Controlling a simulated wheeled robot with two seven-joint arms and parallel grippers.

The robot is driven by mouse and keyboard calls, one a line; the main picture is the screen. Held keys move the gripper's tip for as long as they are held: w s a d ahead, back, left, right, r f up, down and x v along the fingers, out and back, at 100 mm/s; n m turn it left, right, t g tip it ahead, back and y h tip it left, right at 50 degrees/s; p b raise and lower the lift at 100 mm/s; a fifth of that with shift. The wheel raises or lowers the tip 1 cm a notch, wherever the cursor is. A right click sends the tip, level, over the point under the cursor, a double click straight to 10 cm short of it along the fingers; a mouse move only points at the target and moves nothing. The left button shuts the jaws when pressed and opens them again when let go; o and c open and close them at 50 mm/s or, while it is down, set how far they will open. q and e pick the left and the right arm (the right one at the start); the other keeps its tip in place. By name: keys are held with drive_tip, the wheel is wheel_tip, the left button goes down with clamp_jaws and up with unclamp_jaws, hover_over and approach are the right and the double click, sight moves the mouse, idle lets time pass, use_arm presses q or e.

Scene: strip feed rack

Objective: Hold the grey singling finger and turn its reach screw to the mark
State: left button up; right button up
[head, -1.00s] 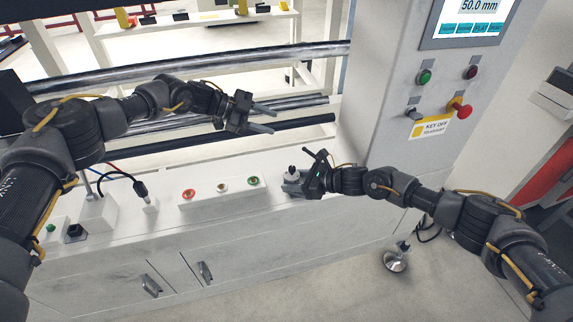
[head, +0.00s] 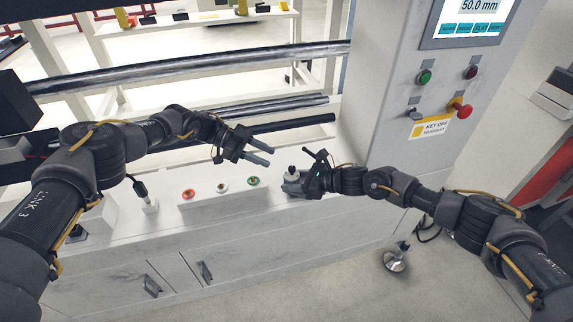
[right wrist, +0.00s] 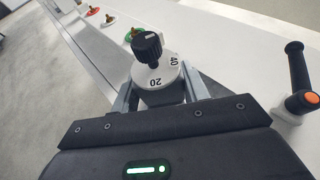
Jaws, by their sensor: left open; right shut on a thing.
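The grey singling finger (head: 291,187) stands at the right end of the white bench top. In the right wrist view its round dial (right wrist: 157,80) shows the numbers 20 and 40, with a ribbed black reach screw knob (right wrist: 147,46) on top. A white line marks the knob's top. My right gripper (right wrist: 160,94) is shut on the grey body below the dial; it also shows in the head view (head: 301,185). My left gripper (head: 268,156) is open and empty, above and left of the finger, its jaws pointing right. The mark to reach cannot be made out.
A button box (head: 220,192) with red, white and green buttons lies left of the finger. A black lever with an orange cap (right wrist: 296,80) stands close by on the right. Metal rollers (head: 190,72) run behind. A control cabinet (head: 385,110) rises at the right.

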sight(292, 167)
use_arm(q)
drive_tip(key=x, duration=0.7)
drive_tip(key=shift+d+f, duration=0.1)
drive_tip(key=shift+d, duration=0.15)
drive_tip(key=shift+c, duration=0.2)
clamp_jaws()
